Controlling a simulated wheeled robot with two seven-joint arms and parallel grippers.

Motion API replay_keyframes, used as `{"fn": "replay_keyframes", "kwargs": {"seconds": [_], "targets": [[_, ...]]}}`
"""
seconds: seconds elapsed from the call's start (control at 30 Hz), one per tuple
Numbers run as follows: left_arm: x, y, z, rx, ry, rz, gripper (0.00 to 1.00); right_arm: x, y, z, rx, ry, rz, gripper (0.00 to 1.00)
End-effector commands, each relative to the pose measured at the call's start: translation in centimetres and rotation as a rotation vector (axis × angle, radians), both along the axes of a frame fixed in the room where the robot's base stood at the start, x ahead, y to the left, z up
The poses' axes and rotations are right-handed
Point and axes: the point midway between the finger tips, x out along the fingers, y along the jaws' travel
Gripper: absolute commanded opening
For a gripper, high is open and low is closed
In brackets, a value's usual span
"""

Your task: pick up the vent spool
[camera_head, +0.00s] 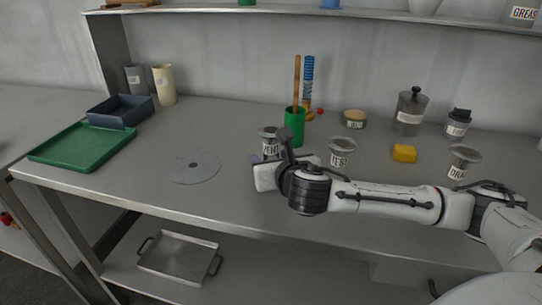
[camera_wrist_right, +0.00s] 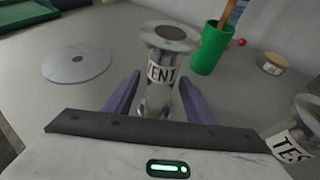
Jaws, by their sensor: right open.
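The vent spool (camera_wrist_right: 163,70) is a metal spool with flanged ends and a white label, partly read as "ENT". It stands upright between the two purple fingers of my right gripper (camera_wrist_right: 153,98) in the right wrist view, with the fingers spread to either side of it. In the head view the spool (camera_head: 269,134) shows above my right gripper (camera_head: 257,160), which hides its lower part. Whether the fingers touch the spool cannot be told. My left gripper is not in view.
A green cup (camera_head: 294,127) with tall sticks stands just behind the spool. The test spool (camera_head: 340,152) is to the right, the drain spool (camera_head: 463,160) farther right, near a yellow block (camera_head: 404,153). A flat grey disc (camera_head: 195,167) lies left, with clear table around it.

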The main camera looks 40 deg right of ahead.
Motion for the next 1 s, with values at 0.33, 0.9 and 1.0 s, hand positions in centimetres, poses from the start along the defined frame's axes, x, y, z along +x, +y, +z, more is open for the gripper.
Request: {"fn": "replay_keyframes", "kwargs": {"seconds": [0.33, 0.9, 1.0], "targets": [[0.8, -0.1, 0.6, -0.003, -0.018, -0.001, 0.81, 0.2, -0.1, -0.1, 0.001, 0.001, 0.001, 0.33], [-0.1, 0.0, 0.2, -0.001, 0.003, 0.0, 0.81, 0.2, 0.0, 1.8, 0.001, -0.007, 0.001, 0.01], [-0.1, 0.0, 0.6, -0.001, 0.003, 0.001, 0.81, 0.3, 0.0, 3.9, 0.002, -0.008, 0.0, 0.01]]}}
